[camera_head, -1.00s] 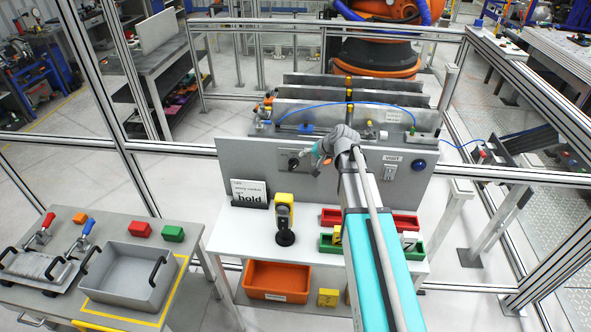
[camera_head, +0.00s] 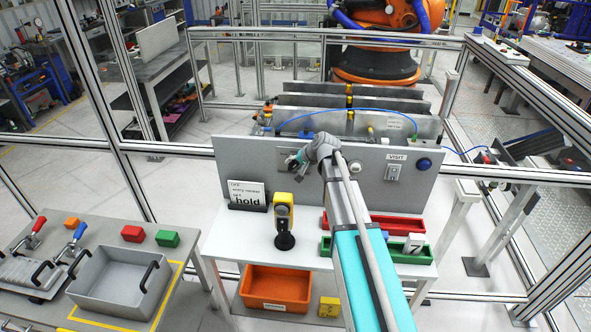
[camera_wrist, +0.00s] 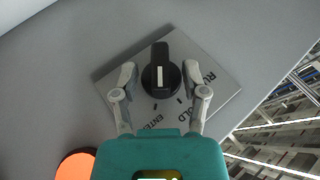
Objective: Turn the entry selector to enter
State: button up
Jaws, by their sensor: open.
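The entry selector (camera_wrist: 160,88) is a black knob with a white pointer line, on a grey plate (camera_wrist: 222,92) lettered RUN, HOLD and ENTER. In the wrist view its bar stands upright in the picture; I cannot tell for sure which label it marks. My gripper (camera_wrist: 160,72) is open, with one finger on each side of the knob. Gaps show between fingers and knob. In the head view my gripper (camera_head: 298,160) is at the grey upright panel (camera_head: 230,165), and my wrist hides most of the selector.
A card (camera_head: 247,190) with the large word "hold" stands left on the white bench. A yellow and black device (camera_head: 284,215), red bin (camera_head: 400,225) and green bin (camera_head: 425,255) stand there too. A blue button (camera_head: 424,164) is at the panel's right. An orange disc (camera_wrist: 75,167) lies near my gripper.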

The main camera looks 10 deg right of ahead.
jog(key=shift+w+a+f, duration=0.15)
jog(key=shift+f, duration=0.05)
grip_shut()
dwell(0.4)
